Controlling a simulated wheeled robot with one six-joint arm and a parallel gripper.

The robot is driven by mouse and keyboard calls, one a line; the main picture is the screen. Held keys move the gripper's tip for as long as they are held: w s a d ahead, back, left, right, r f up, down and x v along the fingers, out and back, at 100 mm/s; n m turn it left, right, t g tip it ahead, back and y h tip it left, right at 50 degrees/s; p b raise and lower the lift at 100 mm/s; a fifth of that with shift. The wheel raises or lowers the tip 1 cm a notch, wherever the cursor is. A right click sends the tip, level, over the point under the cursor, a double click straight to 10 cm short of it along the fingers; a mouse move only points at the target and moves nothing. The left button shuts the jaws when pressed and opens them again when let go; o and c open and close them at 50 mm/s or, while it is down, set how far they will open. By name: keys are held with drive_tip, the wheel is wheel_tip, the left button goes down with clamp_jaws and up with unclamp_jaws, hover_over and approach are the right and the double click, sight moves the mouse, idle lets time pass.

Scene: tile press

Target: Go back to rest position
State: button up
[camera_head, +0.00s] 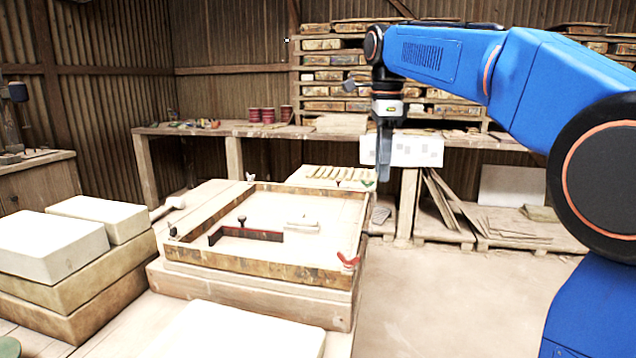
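My blue arm reaches in from the right, and my gripper (384,165) points down in mid-air to the right of the wooden press frame (262,270). Its fingers are seen edge-on, so I cannot tell whether they are open or shut. I see nothing held below them. Inside the frame lie a small pale tile (301,222) and a dark L-shaped stop (250,234) with a small knob. A red clamp (348,262) sits at the near right corner and a green clamp (369,184) at the far right corner.
Pale slabs (48,244) are stacked at left, and another slab (245,332) lies in front. The floor (430,300) to the right is clear.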

drive_tip(key=s+d+f+n+t, duration=0.1)
drive_tip(key=s+d+f+n, duration=0.2)
drive_tip(key=s+f+n, duration=0.3)
drive_tip(key=s+d+f+n+t, duration=0.2)
drive_tip(key=s+f+n, duration=0.5)
drive_tip(key=s+f, duration=0.6)
drive_tip(key=s+d+f+n+t, duration=0.1)
drive_tip(key=s+d+f+n, duration=0.2)
drive_tip(key=s+f+n, duration=0.3)
drive_tip(key=s+f, duration=0.4)
drive_tip(key=s, duration=0.2)
drive_tip(key=shift+s+d+f+n, duration=0.15)
drive_tip(key=shift+s+d+n, duration=0.15)
drive_tip(key=shift+s+d, duration=0.05)
